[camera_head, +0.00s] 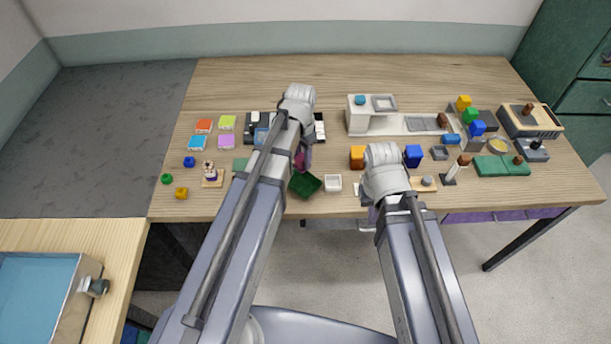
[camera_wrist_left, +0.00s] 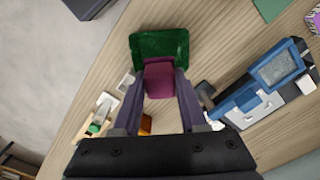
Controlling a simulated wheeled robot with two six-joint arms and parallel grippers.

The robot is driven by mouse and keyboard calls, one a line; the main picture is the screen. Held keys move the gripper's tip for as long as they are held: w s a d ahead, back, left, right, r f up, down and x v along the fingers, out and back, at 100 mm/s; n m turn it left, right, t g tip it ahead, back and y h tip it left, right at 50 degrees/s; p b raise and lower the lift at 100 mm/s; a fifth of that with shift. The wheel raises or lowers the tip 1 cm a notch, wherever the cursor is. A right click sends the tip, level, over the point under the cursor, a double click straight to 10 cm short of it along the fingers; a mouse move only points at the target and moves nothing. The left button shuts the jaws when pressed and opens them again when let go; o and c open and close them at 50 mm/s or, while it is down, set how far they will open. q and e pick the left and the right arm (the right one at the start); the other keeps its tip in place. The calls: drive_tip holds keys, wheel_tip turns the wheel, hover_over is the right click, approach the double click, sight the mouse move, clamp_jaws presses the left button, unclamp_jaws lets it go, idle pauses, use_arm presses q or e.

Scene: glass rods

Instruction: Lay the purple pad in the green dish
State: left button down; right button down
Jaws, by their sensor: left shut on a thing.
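The green dish (camera_head: 305,184) lies near the front edge of the table; it also shows in the left wrist view (camera_wrist_left: 160,42). My left gripper (camera_wrist_left: 160,85) is shut on a purple pad (camera_wrist_left: 159,78), its fingers on either side of it. In the left wrist view the pad overlaps the near side of the dish. In the head view the pad (camera_head: 300,160) shows just beyond the dish, partly hidden by my left arm. I cannot tell whether pad and dish touch. My right gripper (camera_head: 370,212) is mostly hidden under its own wrist.
A small white dish (camera_head: 333,183) stands just right of the green dish. An orange block (camera_head: 357,156) and a blue block (camera_head: 413,155) stand near my right wrist. Colored tiles, among them a lilac one (camera_head: 224,141), lie at left. The far middle of the table is clear.

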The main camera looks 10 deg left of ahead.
use_arm(q)
drive_tip(key=shift+r, duration=0.15)
drive_tip(key=b, duration=1)
approach(302, 186)
wheel_tip(302, 186, down, 6)
drive_tip(key=shift+r, duration=0.25)
drive_tip(key=shift+f, duration=0.1)
drive_tip(key=shift+f, duration=0.15)
drive_tip(key=shift+c, duration=2.2)
unclamp_jaws()
